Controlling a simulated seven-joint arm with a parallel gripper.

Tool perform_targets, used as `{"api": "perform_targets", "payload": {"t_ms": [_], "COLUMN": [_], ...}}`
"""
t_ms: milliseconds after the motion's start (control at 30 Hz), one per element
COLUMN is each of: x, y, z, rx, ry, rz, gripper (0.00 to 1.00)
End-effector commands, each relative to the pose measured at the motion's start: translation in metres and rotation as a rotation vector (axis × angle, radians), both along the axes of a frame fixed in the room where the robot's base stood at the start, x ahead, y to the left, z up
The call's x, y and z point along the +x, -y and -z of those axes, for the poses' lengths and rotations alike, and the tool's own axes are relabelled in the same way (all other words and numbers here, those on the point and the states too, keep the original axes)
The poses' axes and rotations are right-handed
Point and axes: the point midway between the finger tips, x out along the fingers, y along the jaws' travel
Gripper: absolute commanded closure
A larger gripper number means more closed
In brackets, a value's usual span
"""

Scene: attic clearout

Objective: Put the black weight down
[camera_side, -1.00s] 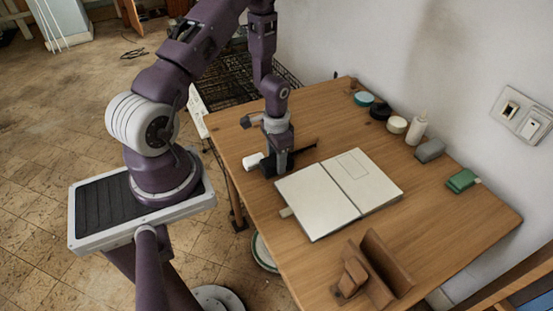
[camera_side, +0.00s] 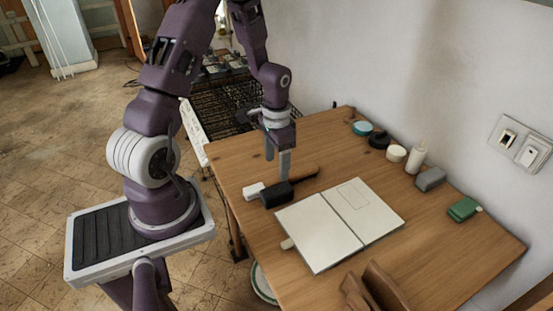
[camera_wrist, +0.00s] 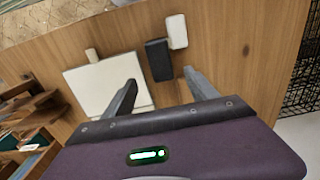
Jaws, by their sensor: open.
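The black weight (camera_side: 277,195) is a dark block resting on the wooden table, just left of the open book. It also shows in the wrist view (camera_wrist: 158,60), beyond my fingertips. My gripper (camera_side: 277,164) is above the weight, with its fingers apart and nothing between them. In the wrist view my gripper (camera_wrist: 160,83) has its two fingers spread to either side of the weight.
A white block (camera_side: 254,190) lies beside the weight. The open book (camera_side: 335,225) covers the table's middle. Several small items, including a white bottle (camera_side: 416,159), line the wall side. A brown wooden stand (camera_side: 385,290) is at the front. Bare tabletop (camera_side: 450,245) shows at right.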

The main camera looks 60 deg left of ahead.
Motion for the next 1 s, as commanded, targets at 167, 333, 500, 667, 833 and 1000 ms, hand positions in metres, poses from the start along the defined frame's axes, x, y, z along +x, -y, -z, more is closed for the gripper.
{"api": "perform_targets", "payload": {"t_ms": [167, 333, 500, 667, 833, 1000], "x": [0.003, -0.001, -0.052, -0.115, -0.143, -0.144], "y": [0.005, 0.047, 0.113, 0.154, 0.167, 0.167], "z": [-0.029, -0.125, -0.217, -0.253, -0.260, -0.260], "rx": [0.019, 0.099, 0.109, 0.044, -0.001, -0.002], "ry": [0.017, 0.128, 0.306, 0.439, 0.488, 0.489], "rz": [0.004, 0.007, -0.001, -0.001, 0.001, 0.000], "gripper": [0.33, 0.33, 0.33, 0.33, 0.17, 0.00]}}
